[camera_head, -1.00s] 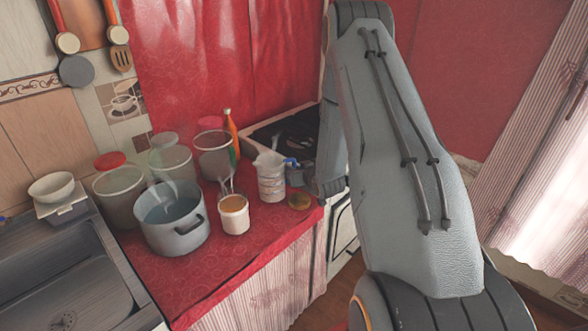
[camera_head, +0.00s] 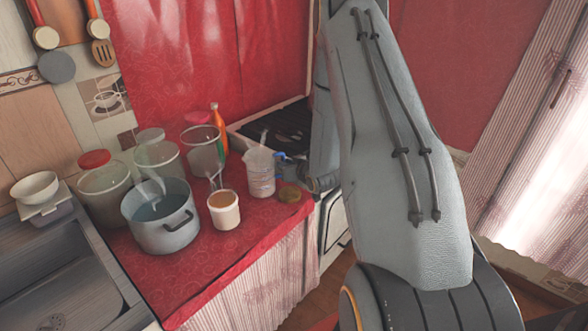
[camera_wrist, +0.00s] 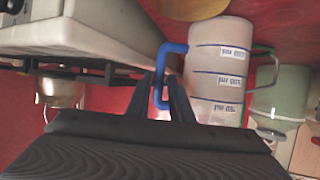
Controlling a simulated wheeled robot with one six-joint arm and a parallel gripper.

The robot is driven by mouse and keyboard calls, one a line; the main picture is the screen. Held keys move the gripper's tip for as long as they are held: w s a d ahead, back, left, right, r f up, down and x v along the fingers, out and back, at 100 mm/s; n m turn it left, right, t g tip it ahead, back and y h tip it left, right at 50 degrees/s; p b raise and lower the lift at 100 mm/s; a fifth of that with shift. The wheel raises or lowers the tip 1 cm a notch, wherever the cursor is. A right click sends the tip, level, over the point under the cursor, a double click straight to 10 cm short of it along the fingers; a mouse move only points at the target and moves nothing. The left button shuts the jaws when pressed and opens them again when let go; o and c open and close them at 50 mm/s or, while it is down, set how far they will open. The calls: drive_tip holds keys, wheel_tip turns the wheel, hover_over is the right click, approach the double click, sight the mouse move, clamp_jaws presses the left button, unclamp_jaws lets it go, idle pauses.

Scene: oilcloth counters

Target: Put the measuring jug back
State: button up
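The measuring jug (camera_head: 260,174) is a pale, translucent cylinder with blue markings and a blue handle. It stands on the red counter cloth near the right end. In the wrist view the jug (camera_wrist: 216,68) appears upside down, its handle (camera_wrist: 159,75) between my fingers. My gripper (camera_wrist: 160,88) is at the handle, one finger on each side. A narrow gap shows between the fingers and the handle, so it looks open around it. In the head view my arm hides most of the gripper, right of the jug.
A steaming pot (camera_head: 149,237) and a white cup of orange-brown liquid (camera_head: 224,215) stand left of the jug. Several clear containers and an orange bottle (camera_head: 218,130) are behind. A dark stove (camera_head: 276,123) lies behind right. A small round brownish-green object (camera_head: 290,194) sits beside the jug.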

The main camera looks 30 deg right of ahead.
drive_tip(key=b+v, duration=0.2)
drive_tip(key=v, duration=0.7)
drive_tip(key=s+a+r+g, duration=0.3)
drive_tip(key=s+a+g, duration=0.3)
drive_tip(key=s+a, duration=0.4)
drive_tip(key=s+a+r+g, duration=0.4)
drive_tip(key=s+a+g, duration=0.2)
drive_tip(key=s+a, duration=0.5)
drive_tip(key=s, duration=0.2)
drive_tip(key=shift+s+n, duration=0.3)
drive_tip(key=shift+s, duration=0.05)
